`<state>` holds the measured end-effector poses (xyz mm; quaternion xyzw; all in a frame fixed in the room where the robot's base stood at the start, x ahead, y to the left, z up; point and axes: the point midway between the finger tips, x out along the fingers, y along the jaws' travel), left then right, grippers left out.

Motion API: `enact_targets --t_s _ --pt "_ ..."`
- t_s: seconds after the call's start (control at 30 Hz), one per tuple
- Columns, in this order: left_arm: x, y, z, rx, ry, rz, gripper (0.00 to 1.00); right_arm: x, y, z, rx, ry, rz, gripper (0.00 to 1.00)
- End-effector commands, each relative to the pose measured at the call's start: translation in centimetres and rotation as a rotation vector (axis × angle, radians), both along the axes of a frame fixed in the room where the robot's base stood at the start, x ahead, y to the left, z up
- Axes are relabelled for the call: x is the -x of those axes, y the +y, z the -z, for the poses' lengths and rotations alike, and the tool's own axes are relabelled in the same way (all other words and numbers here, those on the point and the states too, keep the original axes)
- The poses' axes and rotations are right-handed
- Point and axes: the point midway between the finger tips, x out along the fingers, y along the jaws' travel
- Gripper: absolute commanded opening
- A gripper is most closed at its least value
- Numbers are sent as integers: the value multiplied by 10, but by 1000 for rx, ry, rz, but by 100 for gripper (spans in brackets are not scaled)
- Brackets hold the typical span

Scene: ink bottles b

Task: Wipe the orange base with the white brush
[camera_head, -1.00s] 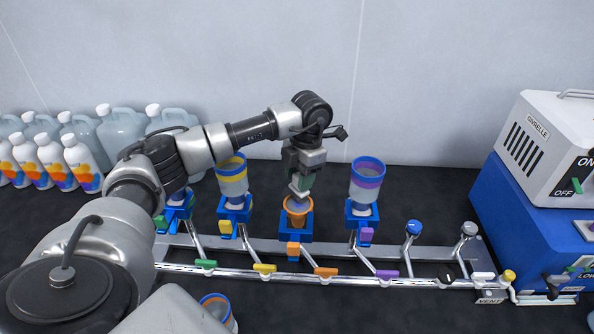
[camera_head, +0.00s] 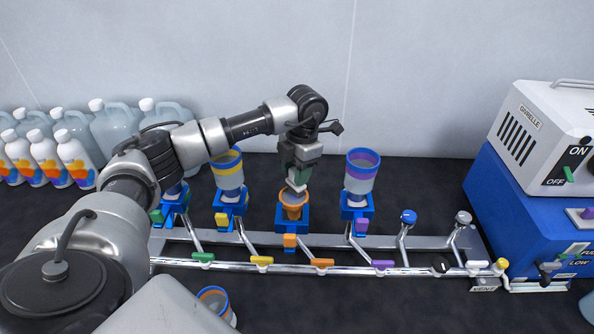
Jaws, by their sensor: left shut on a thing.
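The orange base (camera_head: 293,199) is a round orange cup with a blue holder under it, at the middle of the rail. My left gripper (camera_head: 298,180) points down right above it. It is shut on the white brush (camera_head: 297,187), of which only a small pale part shows between the fingers and the cup. The brush's lower end is at the cup's mouth; I cannot tell how deep it reaches or whether it touches the inside. My right gripper is not in view.
A yellow-banded bottle (camera_head: 229,174) and a purple-banded bottle (camera_head: 361,170) stand in holders on either side. An orange-banded bottle (camera_head: 217,305) is in front. The metal rail (camera_head: 340,264) has coloured valve handles. White jugs (camera_head: 75,159) stand left; a blue and white machine (camera_head: 530,210) stands right.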

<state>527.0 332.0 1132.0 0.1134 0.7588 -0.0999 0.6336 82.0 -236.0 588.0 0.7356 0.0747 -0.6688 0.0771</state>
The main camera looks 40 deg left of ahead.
Motion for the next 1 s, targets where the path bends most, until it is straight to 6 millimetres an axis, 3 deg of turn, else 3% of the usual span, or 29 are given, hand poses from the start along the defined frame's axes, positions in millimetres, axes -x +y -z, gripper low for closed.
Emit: enact_targets --t_s 0.13,0.7,1.0 --pt "-1 7 -25 -7 -7 -10 1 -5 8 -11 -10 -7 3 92" --pt "1 17 -75 -6 -6 -15 1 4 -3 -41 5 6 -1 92" --pt "1 19 -81 -5 -6 -16 1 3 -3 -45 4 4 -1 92"
